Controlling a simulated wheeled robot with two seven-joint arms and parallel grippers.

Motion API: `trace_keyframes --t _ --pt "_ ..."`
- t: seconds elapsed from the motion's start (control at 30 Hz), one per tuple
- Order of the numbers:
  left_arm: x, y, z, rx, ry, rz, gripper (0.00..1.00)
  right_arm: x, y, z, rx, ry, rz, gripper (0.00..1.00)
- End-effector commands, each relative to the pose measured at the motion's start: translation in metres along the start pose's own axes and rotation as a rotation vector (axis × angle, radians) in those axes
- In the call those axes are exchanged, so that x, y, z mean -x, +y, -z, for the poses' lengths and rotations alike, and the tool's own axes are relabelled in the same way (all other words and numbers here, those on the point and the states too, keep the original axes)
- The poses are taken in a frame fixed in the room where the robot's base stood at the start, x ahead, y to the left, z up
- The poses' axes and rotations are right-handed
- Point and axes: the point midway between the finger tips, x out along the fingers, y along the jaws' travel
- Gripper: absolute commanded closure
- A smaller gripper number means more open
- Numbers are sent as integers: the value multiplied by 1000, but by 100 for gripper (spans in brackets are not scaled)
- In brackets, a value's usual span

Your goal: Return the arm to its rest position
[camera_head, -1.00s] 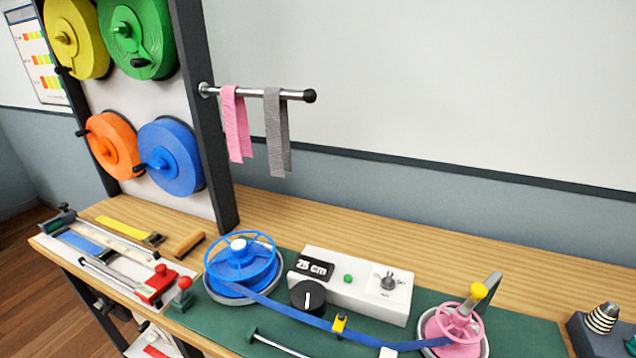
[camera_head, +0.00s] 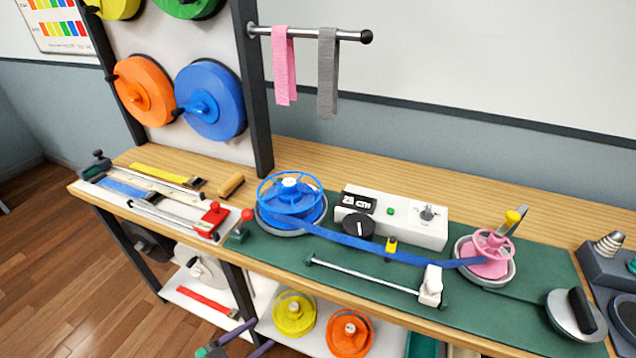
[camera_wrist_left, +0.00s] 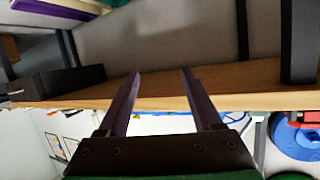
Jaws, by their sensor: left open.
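My left gripper (camera_head: 262,332) shows at the bottom edge of the head view, low in front of the bench edge, with two purple fingers. In the left wrist view the gripper (camera_wrist_left: 160,75) is open, its fingers apart with nothing between them. The wooden bench edge (camera_wrist_left: 160,100) and a pale panel (camera_wrist_left: 170,35) lie beyond the fingertips. Most of the left arm is out of the head view. The right gripper is not in view.
A blue reel (camera_head: 292,198) and pink reel (camera_head: 488,255) sit on a green mat (camera_head: 460,305), joined by a blue strap (camera_head: 370,245). Yellow (camera_head: 294,314) and orange (camera_head: 348,333) reels lie on the shelf below. Straps hang from a rail (camera_head: 310,34).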

Motion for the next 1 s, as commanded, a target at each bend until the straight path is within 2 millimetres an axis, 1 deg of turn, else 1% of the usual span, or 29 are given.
trace_keyframes --t 0.03,0.07,0.1,0.13,0.17,0.2,0.27,0.3,0.37,0.4,0.47,0.5,0.6,0.67,0.7,1.0 --pt "0 -14 -26 11 -54 53 33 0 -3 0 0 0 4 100" --pt "2 -23 -44 18 -96 89 33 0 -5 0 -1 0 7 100" --pt "6 -35 -72 34 -158 141 33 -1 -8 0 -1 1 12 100" --pt "11 -43 -96 47 -213 180 33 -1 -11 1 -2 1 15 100" --pt "17 -49 -122 66 -273 220 33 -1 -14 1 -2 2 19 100" --pt "26 -54 -158 95 -360 271 33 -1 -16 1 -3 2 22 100" --pt "45 -52 -212 151 -497 331 33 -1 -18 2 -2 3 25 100" --pt "58 -42 -247 195 -590 359 33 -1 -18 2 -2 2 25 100" --pt "80 -18 -294 266 -731 381 33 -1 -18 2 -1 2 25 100" --pt "93 5 -321 315 -821 382 33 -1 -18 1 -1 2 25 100" --pt "111 41 -351 381 -939 367 33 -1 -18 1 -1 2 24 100" --pt "120 63 -365 420 -1002 352 33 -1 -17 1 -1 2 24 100" --pt "136 106 -383 483 -1107 314 33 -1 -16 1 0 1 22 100" --pt "140 118 -387 500 -1136 300 33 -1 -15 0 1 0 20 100" --pt "142 122 -388 505 -1145 296 33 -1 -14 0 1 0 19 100" --pt "142 122 -388 505 -1146 295 33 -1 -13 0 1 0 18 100"
